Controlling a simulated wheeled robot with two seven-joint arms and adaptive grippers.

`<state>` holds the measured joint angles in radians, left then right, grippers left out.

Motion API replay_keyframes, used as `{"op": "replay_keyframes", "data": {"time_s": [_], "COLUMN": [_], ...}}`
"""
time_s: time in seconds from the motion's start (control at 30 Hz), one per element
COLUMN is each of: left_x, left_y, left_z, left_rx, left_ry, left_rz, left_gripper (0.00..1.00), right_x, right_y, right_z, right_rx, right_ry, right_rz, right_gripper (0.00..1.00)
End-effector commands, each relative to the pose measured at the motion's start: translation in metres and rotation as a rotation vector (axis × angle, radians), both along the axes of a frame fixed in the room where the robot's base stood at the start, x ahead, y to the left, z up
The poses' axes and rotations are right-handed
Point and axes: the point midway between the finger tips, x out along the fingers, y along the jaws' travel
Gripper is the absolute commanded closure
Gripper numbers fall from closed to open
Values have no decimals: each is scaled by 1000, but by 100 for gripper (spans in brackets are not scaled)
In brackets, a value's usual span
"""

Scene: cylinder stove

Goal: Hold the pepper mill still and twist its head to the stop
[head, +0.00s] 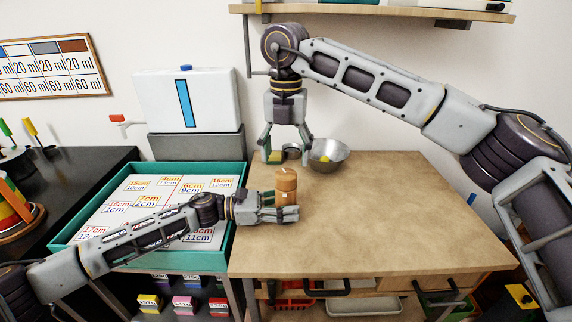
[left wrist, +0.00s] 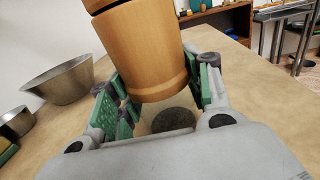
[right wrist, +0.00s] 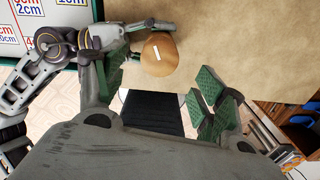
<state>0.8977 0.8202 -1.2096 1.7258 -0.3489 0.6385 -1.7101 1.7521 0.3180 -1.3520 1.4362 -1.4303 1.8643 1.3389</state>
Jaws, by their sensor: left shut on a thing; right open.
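The pepper mill (head: 286,182) is a light-brown wooden cylinder with a dark groove below its head, standing near the left edge of the wooden table (head: 400,215). My left gripper (head: 282,207) is shut around its lower body; the left wrist view shows green pads on both sides of the mill (left wrist: 145,50). My right gripper (head: 287,154) points down, open and empty, above and apparently a little behind the mill. In the right wrist view the mill's rounded top (right wrist: 158,60) bears a white mark and lies off-centre between the spread fingers, not touched by the right pad.
A metal bowl (head: 331,150) with something yellow and a small metal cup (head: 292,151) stand behind the mill. A teal tray (head: 150,258) with number cards adjoins on the left. A shelf (head: 400,12) hangs above. The table's right side is clear.

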Motion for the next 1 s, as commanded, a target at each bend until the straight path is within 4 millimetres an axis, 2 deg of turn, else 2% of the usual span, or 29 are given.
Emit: {"op": "replay_keyframes", "data": {"time_s": [0.2, 0.4, 0.9, 0.93, 1.0], "left_x": [0, 0, 0, 0, 0], "left_y": [0, 0, 0, 0, 0], "left_z": [0, 0, 0, 0, 0], "left_rx": [0, 0, 0, 0, 0], "left_ry": [0, 0, 0, 0, 0], "left_rz": [0, 0, 0, 0, 0], "left_gripper": [81, 81, 81, 47, 38], "right_x": [0, 0, 0, 0, 0], "right_y": [1, 0, 0, 0, 0], "right_z": [32, 48, 51, 51, 51], "right_rx": [0, 0, 0, 0, 0], "right_ry": [-2, 0, 0, 0, 0], "right_rz": [-1, -1, -1, -1, -1], "right_gripper": [29, 29, 29, 29, 29]}}
